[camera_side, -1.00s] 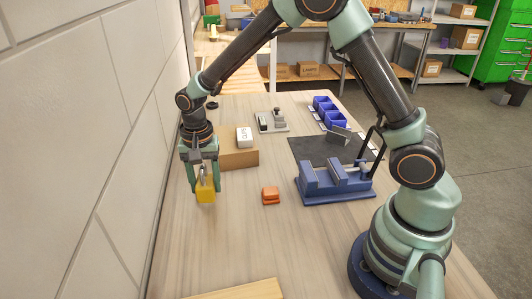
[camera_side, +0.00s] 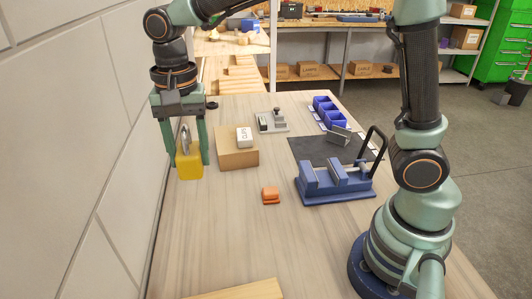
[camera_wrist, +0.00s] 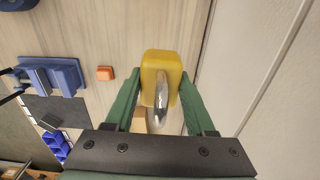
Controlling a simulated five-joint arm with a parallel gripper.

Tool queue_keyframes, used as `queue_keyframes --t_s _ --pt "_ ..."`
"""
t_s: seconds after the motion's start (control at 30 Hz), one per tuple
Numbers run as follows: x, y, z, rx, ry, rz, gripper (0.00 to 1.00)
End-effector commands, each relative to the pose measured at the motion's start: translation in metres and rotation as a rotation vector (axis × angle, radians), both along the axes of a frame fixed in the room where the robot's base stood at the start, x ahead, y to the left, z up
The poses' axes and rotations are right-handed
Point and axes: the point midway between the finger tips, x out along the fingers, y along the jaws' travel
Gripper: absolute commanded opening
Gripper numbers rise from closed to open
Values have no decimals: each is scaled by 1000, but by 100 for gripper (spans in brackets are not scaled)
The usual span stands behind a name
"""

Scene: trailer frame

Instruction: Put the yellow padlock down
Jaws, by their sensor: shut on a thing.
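My gripper (camera_side: 188,163) is shut on the yellow padlock (camera_side: 189,168). The padlock hangs upright between the fingers, with its silver shackle up toward the palm and its yellow body at the fingertips. In the side view it is held in the air near the wall, left of the cardboard box. In the wrist view the padlock (camera_wrist: 161,64) sits between the green fingers of my gripper (camera_wrist: 160,85), with wooden table behind it.
An orange block (camera_side: 270,195) and a blue vise (camera_side: 335,182) stand to the right. Blue bins (camera_side: 330,113) are farther back. The wall (camera_side: 75,150) is close on the left. The front table is mostly clear.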

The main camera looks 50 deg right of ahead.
Motion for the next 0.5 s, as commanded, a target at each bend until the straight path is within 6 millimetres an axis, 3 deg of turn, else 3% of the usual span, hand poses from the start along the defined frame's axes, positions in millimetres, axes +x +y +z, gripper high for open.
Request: queue_keyframes --t_s 0.1,0.27,0.5 --pt "-25 21 1 1 -3 22 0" --pt "-40 31 -5 1 -1 29 0" --pt "-42 31 -54 -3 5 28 0"
